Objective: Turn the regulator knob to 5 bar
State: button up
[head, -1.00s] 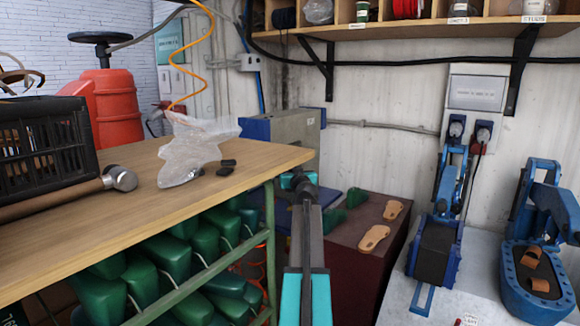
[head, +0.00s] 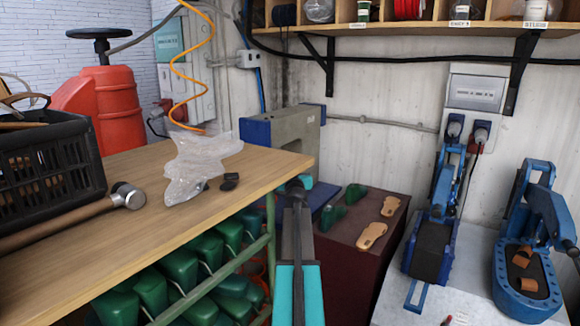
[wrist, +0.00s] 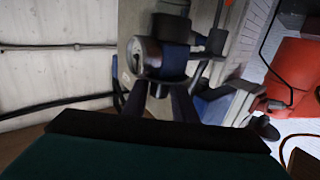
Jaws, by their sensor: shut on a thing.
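The regulator shows in the wrist view, tilted in the picture, with a round gauge-like face (wrist: 147,57) at its left. A dark blue round part beside it, which looks like the regulator knob (wrist: 174,62), sits just beyond my gripper (wrist: 160,88). My two dark fingers reach to this part and are shut on it; their exact contact is dim and blurred. The scale reading cannot be made out. In the head view my gripper (head: 296,184) is at the far end of my arm, by the bench's right corner. My arm hides the regulator there.
A grey and blue machine (head: 285,135) stands behind. A dark red box (head: 350,240) with sandal soles is right of my arm.

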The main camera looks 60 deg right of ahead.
jog(key=shift+s+f+p, duration=0.1)
jog(key=shift+p, duration=0.3)
jog(key=o, duration=1)
jog(key=shift+o, duration=0.2)
jog(key=b+v, duration=0.2)
jog(key=v, duration=1.1)
jog(key=shift+a, duration=0.4)
jog(key=shift+s, duration=0.1)
